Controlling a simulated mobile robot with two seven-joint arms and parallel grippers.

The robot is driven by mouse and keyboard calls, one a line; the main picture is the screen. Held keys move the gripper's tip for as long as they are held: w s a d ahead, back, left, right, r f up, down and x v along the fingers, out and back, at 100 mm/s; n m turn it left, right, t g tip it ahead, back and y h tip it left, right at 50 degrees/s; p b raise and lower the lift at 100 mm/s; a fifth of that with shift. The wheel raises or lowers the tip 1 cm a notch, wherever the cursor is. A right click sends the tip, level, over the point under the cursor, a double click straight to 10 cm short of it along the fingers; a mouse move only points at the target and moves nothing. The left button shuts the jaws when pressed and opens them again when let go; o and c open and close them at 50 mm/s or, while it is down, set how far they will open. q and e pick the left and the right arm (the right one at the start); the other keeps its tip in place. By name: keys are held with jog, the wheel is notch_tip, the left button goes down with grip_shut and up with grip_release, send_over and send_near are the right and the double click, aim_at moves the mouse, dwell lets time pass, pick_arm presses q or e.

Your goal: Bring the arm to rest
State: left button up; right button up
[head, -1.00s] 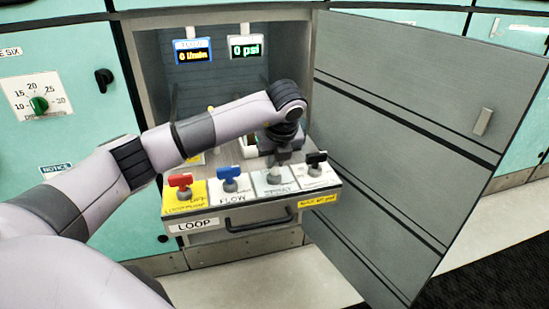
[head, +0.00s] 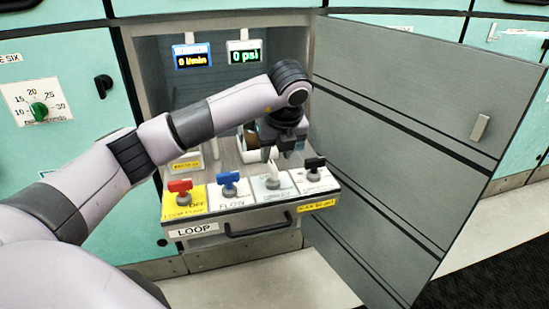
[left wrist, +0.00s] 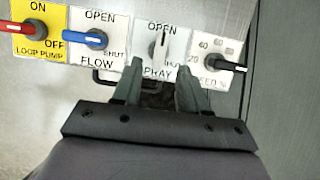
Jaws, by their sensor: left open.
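My left arm reaches in from the left in the head view. Its gripper (head: 288,150) hangs above and just behind the control panel (head: 262,223), near the white spray knob (head: 271,178). The knob looks clear of the fingers. My right gripper is not in view.
A red knob (head: 180,191), blue knob (head: 229,182) and black knob (head: 314,167) stand on the same panel. A cabinet door (head: 400,130) hangs open at the right. Two displays (head: 193,57) hang inside the cabinet. Free floor lies in front.

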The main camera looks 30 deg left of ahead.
pick_arm(q)
jog(key=shift+s+d+r, duration=0.15)
jog(key=shift+r, duration=0.35)
